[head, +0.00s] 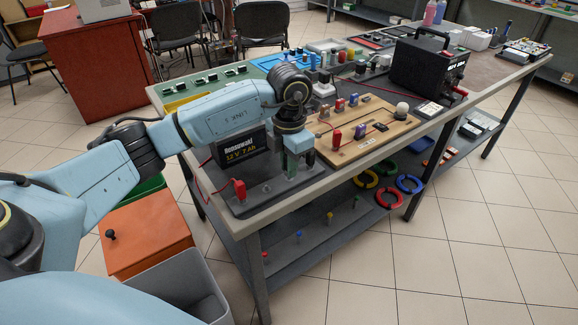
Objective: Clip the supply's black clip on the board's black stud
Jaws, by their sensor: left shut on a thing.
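The supply is a black battery marked 12 V 7 Ah (240,150) on a dark grey base (262,200) at the table's near left end. Its red clip (239,189) stands at the base's front left. My left gripper (291,172) points down over the right part of that base. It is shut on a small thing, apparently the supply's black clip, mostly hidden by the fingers. The wooden board (360,150) lies just right of the gripper. A red clip (337,141) stands on its near left part. A small black piece (380,127) shows farther right; I cannot tell whether it is the stud. My right gripper is out of view.
A black bench unit (428,68) with red leads stands behind the board. Coloured rings (388,197) hang or lie below the table's front edge. A grey bin (185,285) is on the floor.

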